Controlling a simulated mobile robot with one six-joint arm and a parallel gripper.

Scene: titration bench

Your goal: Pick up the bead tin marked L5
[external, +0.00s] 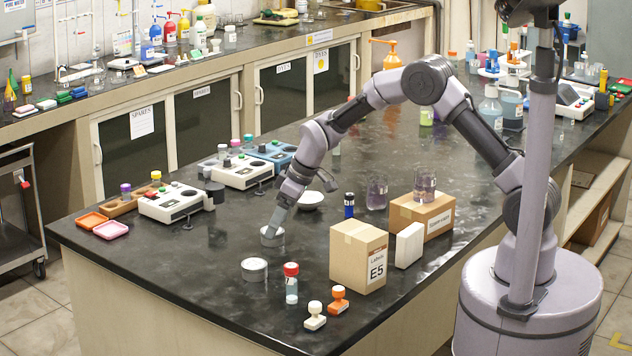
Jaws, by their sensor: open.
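Two round silvery tins stand on the dark bench top. One tin (268,241) is directly under my gripper (274,226), and the other tin (254,270) stands nearer the front edge, a little to the left. No marking can be read on either tin, so I cannot tell which is L5. My gripper is open and points down, with its fingertips at the top of the farther tin. From this angle I cannot tell whether the fingers touch it or sit around it.
A carton marked E5 (357,258) stands right of the tins. A red-capped vial (291,283) and two stampers, white (315,316) and orange (338,300), are near the front edge. A white dish (310,200) and a dark blue cylinder (349,206) stand behind. Bench left of the tins is clear.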

